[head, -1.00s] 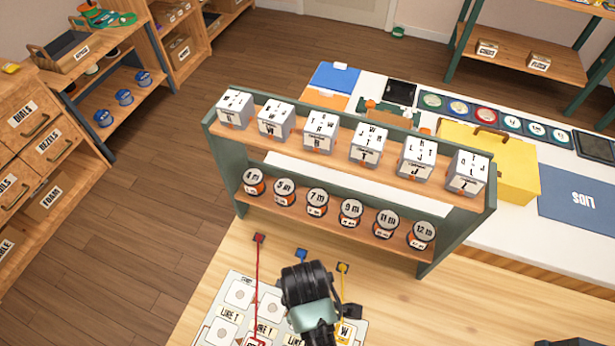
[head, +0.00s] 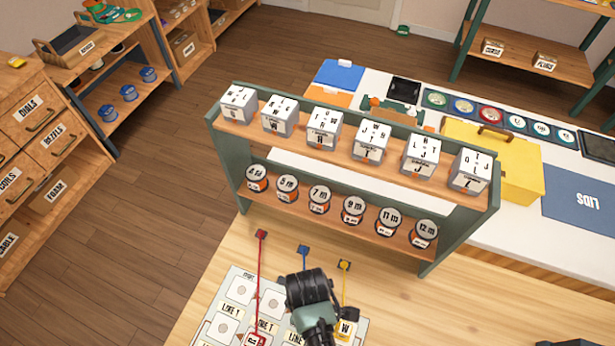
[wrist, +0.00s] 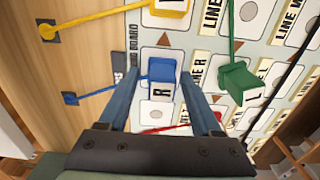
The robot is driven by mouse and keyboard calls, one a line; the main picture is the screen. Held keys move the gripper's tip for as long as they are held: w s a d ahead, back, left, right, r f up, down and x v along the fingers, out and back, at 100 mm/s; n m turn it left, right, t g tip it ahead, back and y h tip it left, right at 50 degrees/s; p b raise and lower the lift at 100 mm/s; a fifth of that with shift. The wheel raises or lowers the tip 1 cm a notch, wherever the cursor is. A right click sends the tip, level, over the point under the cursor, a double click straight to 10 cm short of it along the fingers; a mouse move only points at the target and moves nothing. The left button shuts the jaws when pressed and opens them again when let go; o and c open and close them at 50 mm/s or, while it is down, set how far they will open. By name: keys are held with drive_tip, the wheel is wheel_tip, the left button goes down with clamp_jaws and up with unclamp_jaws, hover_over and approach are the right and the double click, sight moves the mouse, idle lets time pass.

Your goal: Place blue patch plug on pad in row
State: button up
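The blue patch plug (wrist: 162,71), with a black R on its white label, is at the board in the wrist view. It stands between the fingertips of my gripper (wrist: 161,80), which look apart from its sides, so the gripper is open around it. Its blue cord (wrist: 95,95) runs left to a dark anchor on the table. The board (wrist: 150,28) has labelled rows of pads; a bare pad (wrist: 157,112) shows just below the plug. Whether the plug touches its pad is hidden. In the head view my arm covers the blue plug.
A green plug (wrist: 238,80) sits right of the blue one, and a yellow plug (wrist: 170,8) lies above. A red plug (wrist: 213,121) is near the right finger. Red (head: 259,285) and yellow cords flank my arm. A shelf rack (head: 350,190) stands behind the board.

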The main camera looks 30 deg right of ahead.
wheel_tip(320, 180, up, 12)
drive_tip(key=shift+r+p, duration=0.2)
drive_tip(key=shift+p, duration=0.1)
idle(0.4)
